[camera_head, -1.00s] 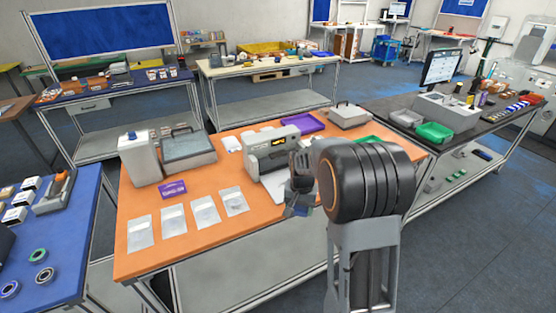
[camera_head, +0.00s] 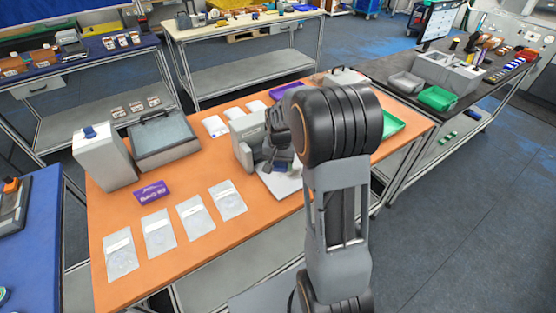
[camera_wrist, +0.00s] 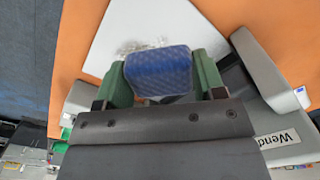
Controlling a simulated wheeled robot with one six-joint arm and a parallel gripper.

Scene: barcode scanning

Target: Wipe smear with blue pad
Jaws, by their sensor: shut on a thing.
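The blue pad (camera_wrist: 158,71) is held between the green-padded fingers of my gripper (camera_wrist: 160,78) in the wrist view. My gripper is shut on it. The smear (camera_wrist: 145,46) shows as a faint greyish patch on a white plate (camera_wrist: 112,30), right beside the pad's edge and partly hidden by it. I cannot tell whether the pad touches the plate. In the head view my gripper (camera_head: 278,160) is over the white plate (camera_head: 285,184) in front of a grey machine (camera_head: 243,140), and my arm hides part of both.
The orange table (camera_head: 205,270) also holds several clear bags (camera_head: 158,235), a purple packet (camera_head: 151,192), a white dispenser (camera_head: 103,160) and a grey lidded box (camera_head: 163,142). A green tray (camera_head: 393,126) is at the right. The grey machine stands close to my gripper.

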